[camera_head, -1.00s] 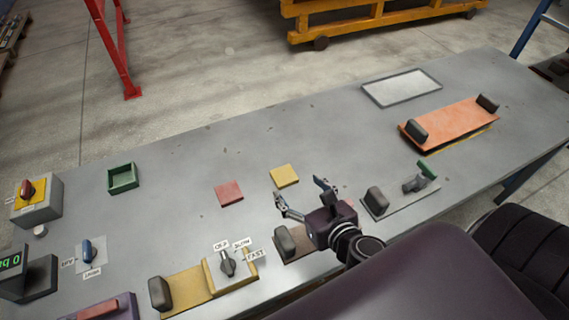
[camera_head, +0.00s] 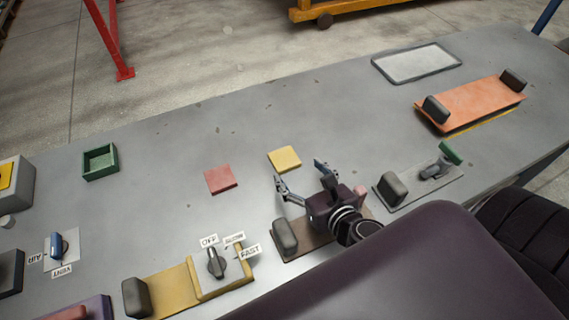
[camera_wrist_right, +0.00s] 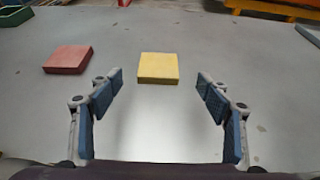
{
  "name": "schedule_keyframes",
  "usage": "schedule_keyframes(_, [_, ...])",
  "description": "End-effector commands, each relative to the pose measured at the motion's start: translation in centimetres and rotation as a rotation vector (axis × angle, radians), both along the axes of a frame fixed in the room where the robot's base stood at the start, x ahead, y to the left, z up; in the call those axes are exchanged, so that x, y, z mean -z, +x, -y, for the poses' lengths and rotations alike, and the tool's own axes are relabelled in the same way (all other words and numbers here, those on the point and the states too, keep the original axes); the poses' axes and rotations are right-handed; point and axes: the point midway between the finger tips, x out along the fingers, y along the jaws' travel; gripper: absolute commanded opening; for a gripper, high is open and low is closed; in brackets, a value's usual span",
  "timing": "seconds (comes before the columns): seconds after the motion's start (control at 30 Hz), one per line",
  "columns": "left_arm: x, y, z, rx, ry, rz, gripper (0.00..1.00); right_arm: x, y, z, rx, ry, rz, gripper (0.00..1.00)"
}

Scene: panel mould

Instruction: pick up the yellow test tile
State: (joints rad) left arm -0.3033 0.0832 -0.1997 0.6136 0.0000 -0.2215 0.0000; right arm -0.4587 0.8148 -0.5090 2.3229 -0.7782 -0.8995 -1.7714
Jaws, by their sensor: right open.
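The yellow test tile (camera_head: 285,159) is a flat square lying on the grey table, just beyond my right gripper's fingers. My right gripper (camera_head: 302,175) is open and empty, its two fingers pointing toward the tile. In the right wrist view the tile (camera_wrist_right: 158,67) is ahead and centred between the blue-padded fingers (camera_wrist_right: 158,88), apart from both. My left gripper does not show in either view.
A red tile (camera_head: 221,179) lies left of the yellow one. A green tray (camera_head: 100,162) stands further left. A selector switch (camera_head: 215,262) and a dark-handled plate (camera_head: 286,238) are near the front. An orange plate with two dark handles (camera_head: 468,105) and a grey-white panel (camera_head: 417,64) lie right.

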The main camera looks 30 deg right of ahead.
Motion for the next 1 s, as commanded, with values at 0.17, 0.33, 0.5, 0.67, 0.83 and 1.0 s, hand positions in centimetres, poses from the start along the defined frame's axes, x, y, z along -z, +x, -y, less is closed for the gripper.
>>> schedule_keyframes(0.17, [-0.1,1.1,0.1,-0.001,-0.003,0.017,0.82,0.6,1.5,0.1,0.002,0.000,0.003,0.71])
schedule_keyframes(0.33, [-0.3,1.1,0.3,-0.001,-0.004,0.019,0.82,1.3,3.1,0.1,0.001,0.000,0.002,0.71])
schedule_keyframes(0.5, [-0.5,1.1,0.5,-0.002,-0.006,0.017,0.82,2.4,5.4,0.0,0.002,0.001,0.002,0.71])
schedule_keyframes(0.67, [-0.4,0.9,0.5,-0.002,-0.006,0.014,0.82,3.1,6.9,0.1,0.000,0.001,0.001,0.71])
schedule_keyframes(0.83, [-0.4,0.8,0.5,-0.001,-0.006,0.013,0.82,3.3,7.1,0.1,0.000,0.000,0.000,0.71])
schedule_keyframes(1.0, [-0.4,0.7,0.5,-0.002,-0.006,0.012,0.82,3.2,7.0,0.1,-0.001,0.000,0.000,0.62])
